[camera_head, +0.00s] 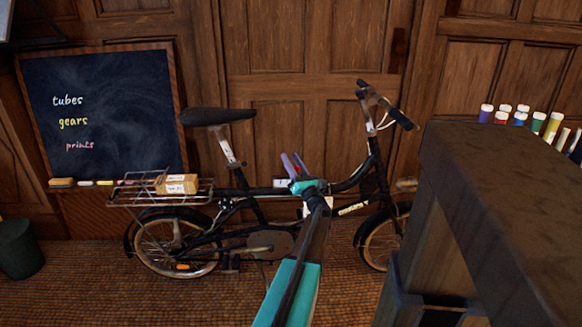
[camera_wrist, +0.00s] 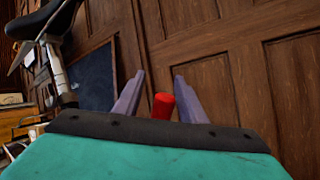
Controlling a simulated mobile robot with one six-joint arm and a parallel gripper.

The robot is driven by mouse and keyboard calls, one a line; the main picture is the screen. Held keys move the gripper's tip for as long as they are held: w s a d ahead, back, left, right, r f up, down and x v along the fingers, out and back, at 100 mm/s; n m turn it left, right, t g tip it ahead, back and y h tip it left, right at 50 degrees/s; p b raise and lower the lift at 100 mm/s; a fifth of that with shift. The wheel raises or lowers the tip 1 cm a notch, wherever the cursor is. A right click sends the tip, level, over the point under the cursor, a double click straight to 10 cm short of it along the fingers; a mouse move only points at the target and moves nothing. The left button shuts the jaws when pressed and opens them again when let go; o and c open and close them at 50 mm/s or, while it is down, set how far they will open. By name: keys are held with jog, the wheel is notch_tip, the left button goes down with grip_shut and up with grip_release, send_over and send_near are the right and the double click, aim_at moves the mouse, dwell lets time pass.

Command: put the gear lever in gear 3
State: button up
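The gear lever's red knob (camera_wrist: 163,106) shows in the wrist view, between my gripper's two purple fingers, low in the gap near the palm. Clear space shows on both sides of it, with the left finger a little closer in its upper part. My gripper (camera_wrist: 159,78) is open. In the head view my gripper (camera_head: 293,164) is at the frame of a dark folding bicycle (camera_head: 262,190), below and right of the saddle. The lever's lower part and any gear marks cannot be made out; my gripper and arm cover that area.
The bicycle's saddle (camera_head: 217,116) and rear rack (camera_head: 135,190) with a small box (camera_head: 177,184) are left of my gripper. The handlebar (camera_head: 385,105) rises to the right. A dark table (camera_head: 500,190) stands at right front. A chalkboard (camera_head: 100,115) leans behind.

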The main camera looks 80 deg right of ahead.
jog(key=shift+a+f, duration=0.1)
jog(key=shift+a, duration=0.05)
jog(key=p+v, duration=0.1)
jog(key=v, duration=1.2)
jog(key=shift+s+a+p, duration=0.15)
jog(key=shift+s+p, duration=0.05)
jog(key=shift+p, duration=0.15)
jog(key=shift+f, duration=0.1)
